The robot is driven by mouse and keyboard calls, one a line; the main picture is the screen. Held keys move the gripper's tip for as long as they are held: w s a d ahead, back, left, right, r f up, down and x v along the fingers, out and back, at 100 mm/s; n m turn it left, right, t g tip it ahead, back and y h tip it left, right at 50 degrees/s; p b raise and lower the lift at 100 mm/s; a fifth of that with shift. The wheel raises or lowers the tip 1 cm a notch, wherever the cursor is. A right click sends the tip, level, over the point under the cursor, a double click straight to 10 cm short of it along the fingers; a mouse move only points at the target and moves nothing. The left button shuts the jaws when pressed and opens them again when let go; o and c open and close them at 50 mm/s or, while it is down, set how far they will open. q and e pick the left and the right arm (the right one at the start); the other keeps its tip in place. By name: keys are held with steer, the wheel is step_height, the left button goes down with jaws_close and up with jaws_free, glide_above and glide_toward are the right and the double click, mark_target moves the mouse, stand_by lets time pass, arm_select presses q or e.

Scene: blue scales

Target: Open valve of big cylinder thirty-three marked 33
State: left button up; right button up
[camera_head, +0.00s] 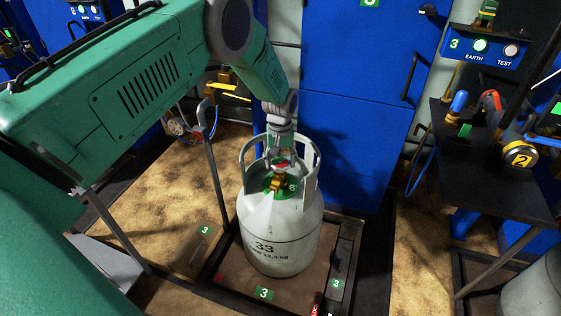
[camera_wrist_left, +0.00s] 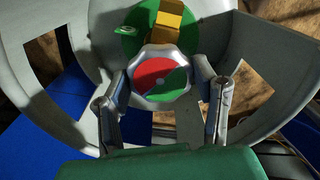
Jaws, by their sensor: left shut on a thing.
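The big grey-white cylinder marked 33 (camera_head: 281,238) stands upright on a framed platform in the middle of the head view. Its top has a tall collar with openings, and a brass valve body (camera_head: 277,183) sits inside. My left gripper (camera_head: 281,160) reaches down from above into the collar. In the left wrist view, its two fingers stand on either side of the round valve knob (camera_wrist_left: 160,76), which has a red and green face and a silver scalloped rim. The left gripper is shut on this knob. My right gripper is in neither view.
The collar wall (camera_wrist_left: 258,60) closely surrounds the gripper. A blue cabinet (camera_head: 355,120) stands behind the cylinder. A dark bench (camera_head: 490,180) with hoses and a yellow "2" tag is at right. A metal post (camera_head: 215,185) stands left of the cylinder.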

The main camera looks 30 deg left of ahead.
arm_select(q)
steer(key=n+p, duration=0.1)
steer(key=n, duration=0.1)
steer(key=shift+r+n, duration=0.1)
steer(key=shift+n, duration=0.3)
steer(key=n, duration=0.2)
steer(key=shift+n+p, duration=0.35)
steer(key=shift+n, duration=0.05)
steer(key=n, duration=0.2)
steer(key=shift+w+n, duration=0.1)
steer(key=shift+n, duration=0.2)
steer(key=n, duration=0.3)
steer(key=shift+n, duration=0.4)
steer(key=n, duration=0.6)
steer(key=shift+w, duration=0.1)
steer(key=n, duration=0.5)
steer(key=shift+w+b, duration=0.1)
steer(key=shift+b, duration=0.3)
steer(key=shift+r+n, duration=0.1)
steer(key=shift+n, duration=0.2)
steer(key=o, duration=1.2)
steer(key=shift+w, duration=0.1)
steer(key=shift+c, duration=0.2)
